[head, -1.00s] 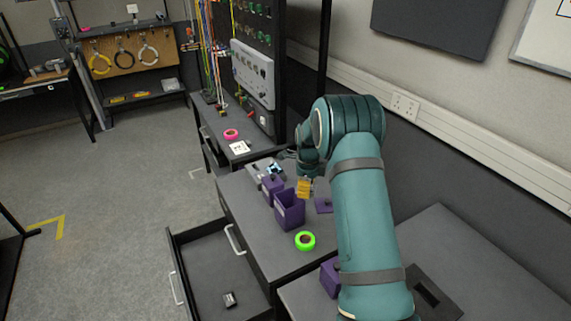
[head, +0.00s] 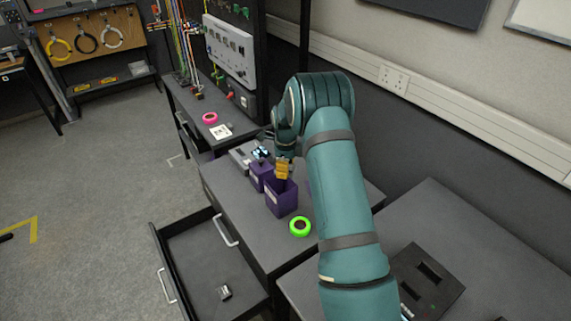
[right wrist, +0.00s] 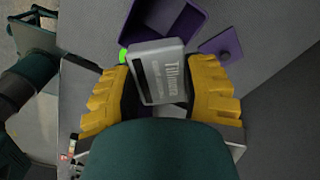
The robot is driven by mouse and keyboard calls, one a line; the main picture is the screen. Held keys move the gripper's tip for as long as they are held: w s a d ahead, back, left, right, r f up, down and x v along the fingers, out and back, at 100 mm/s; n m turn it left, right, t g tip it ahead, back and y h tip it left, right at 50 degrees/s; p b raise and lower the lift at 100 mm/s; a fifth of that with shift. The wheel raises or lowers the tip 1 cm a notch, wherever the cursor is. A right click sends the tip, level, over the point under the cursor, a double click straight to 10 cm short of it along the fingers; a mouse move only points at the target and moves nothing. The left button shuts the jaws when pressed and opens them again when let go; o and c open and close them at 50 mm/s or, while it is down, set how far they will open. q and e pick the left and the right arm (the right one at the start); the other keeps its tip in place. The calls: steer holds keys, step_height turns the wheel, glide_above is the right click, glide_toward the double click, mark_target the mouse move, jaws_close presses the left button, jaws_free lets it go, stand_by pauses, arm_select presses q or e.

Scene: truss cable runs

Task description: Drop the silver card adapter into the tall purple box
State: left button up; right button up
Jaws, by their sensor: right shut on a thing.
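The silver card adapter (right wrist: 158,75) is held between the yellow fingers of my right gripper (right wrist: 162,92) in the right wrist view. In the head view the right gripper (head: 283,169) is just above the tall purple box (head: 282,200), and I cannot make out the adapter there. The box's open top also shows in the right wrist view (right wrist: 182,24), beyond the adapter, with the adapter's far end overlapping its near rim in the picture. My left gripper is not in view.
A smaller purple box (head: 261,176) stands left of the tall one. A green tape roll (head: 300,227) lies in front on the grey cabinet top. A flat purple piece (right wrist: 221,46) lies beside the tall box.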

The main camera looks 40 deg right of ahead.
steer(key=shift+f, duration=0.6)
steer(key=o, duration=1.2)
steer(key=shift+r, duration=0.1)
step_height(320, 180, up, 12)
